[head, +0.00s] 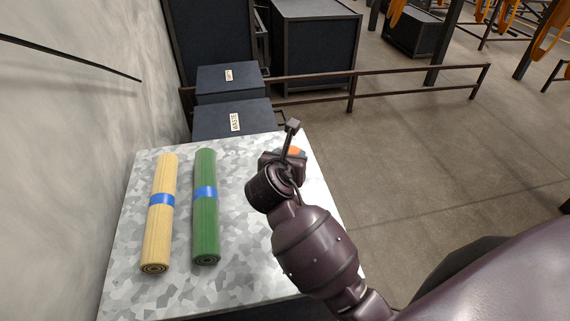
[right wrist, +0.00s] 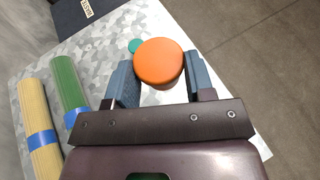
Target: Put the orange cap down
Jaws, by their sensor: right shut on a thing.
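The orange cap (right wrist: 159,63) is round and sits between the two fingers of my right gripper (right wrist: 160,80) in the right wrist view. The fingers are shut on it. In the head view only a small part of the orange cap (head: 296,151) shows past my right gripper (head: 297,155), over the far right part of the table. I cannot tell whether the cap touches the tabletop (head: 240,270). My left gripper is not in view.
A tan roll (head: 159,225) and a green roll (head: 206,225), each with a blue band, lie on the table's left half. A small teal round thing (right wrist: 135,46) is beside the cap. Dark waste bins (head: 215,118) stand beyond the far edge.

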